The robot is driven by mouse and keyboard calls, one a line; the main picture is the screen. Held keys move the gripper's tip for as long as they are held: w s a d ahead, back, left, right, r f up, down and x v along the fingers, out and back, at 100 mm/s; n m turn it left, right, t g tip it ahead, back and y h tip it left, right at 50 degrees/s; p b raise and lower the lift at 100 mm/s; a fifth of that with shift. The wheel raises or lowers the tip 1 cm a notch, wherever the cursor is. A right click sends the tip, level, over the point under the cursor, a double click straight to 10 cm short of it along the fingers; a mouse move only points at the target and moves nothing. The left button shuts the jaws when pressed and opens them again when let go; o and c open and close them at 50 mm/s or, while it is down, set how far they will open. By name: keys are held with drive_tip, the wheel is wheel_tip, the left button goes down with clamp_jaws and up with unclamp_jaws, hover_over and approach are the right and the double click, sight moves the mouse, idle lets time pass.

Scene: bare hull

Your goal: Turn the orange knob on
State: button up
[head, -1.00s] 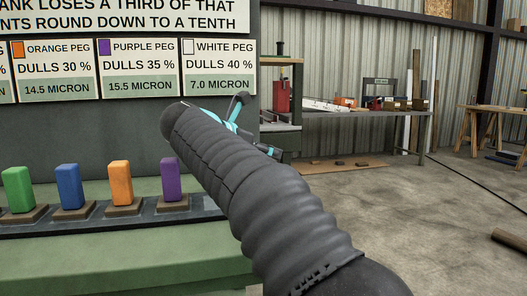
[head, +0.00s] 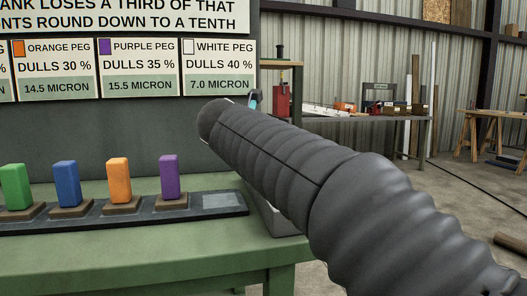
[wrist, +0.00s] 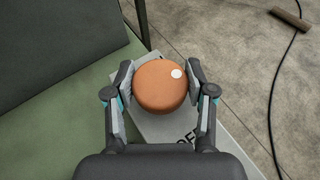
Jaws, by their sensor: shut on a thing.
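The orange knob (wrist: 160,92) is a round cap with a white dot near its upper right edge, seen from above in the wrist view. It sits on a light grey box (wrist: 155,125) with dark lettering, partly hidden by my gripper. My gripper (wrist: 160,70) has one finger on each side of the knob and is shut on it. In the head view my arm hides the knob and nearly all of the gripper; the grey box (head: 283,222) shows below the arm at the bench's right end.
Green, blue, orange (head: 119,179) and purple (head: 169,176) pegs stand in a dark tray (head: 222,202) on the green bench (head: 150,254), left of my arm. A sign board (head: 120,140) rises behind. A cable (wrist: 271,110) lies on the floor to the right.

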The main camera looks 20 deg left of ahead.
drive_tip(key=shift+r+n+y+p, duration=0.15)
drive_tip(key=shift+n+y+p, duration=0.45)
drive_tip(key=shift+n+y, duration=0.4)
drive_tip(key=shift+y, duration=0.1)
drive_tip(key=o, duration=1.2)
drive_tip(key=shift+c, duration=0.2)
drive_tip(key=v, duration=1.2)
drive_tip(key=shift+d, duration=0.15)
